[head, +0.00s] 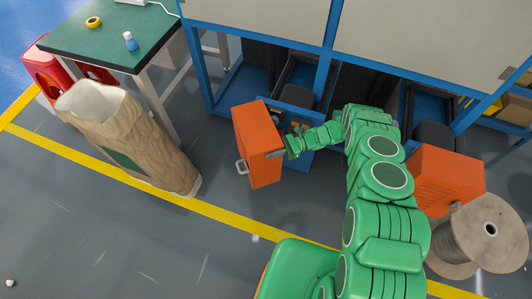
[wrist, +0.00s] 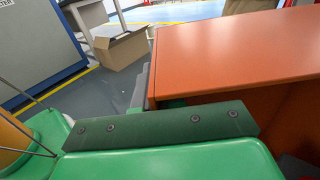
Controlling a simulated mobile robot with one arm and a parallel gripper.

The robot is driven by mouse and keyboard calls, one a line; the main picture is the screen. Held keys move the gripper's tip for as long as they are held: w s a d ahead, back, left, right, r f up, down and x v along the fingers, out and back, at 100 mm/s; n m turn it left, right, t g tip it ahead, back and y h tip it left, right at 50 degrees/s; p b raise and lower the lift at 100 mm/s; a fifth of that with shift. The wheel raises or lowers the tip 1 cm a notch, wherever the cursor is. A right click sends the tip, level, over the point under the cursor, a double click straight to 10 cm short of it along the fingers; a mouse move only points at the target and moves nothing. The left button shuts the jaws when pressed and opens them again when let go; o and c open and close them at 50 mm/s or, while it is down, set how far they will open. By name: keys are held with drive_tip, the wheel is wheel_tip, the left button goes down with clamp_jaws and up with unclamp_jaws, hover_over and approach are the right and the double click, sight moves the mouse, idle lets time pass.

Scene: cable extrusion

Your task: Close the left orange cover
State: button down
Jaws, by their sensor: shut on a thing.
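The left orange cover (head: 257,150) stands swung out from the blue machine frame, with its grey handle (head: 242,166) facing left. Machine parts show in the gap behind it. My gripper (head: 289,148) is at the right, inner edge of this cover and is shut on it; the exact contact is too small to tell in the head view. In the wrist view the cover (wrist: 235,50) fills the upper right, its edge running just beyond a dark green gripper finger (wrist: 165,128). That finger hides the grip itself.
A second orange cover (head: 445,180) and a wooden cable spool (head: 480,235) are right of my arm. A tall brown sack (head: 135,140) and a green-topped table (head: 110,42) stand left. The floor in front of the left cover is clear. A cardboard box (wrist: 122,48) shows in the wrist view.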

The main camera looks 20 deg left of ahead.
drive_tip(key=shift+w+d+n+g+h, duration=0.2)
drive_tip(key=shift+d+n+g+h, duration=0.1)
drive_tip(key=shift+d, duration=0.2)
drive_tip(key=c, duration=1.3)
unclamp_jaws()
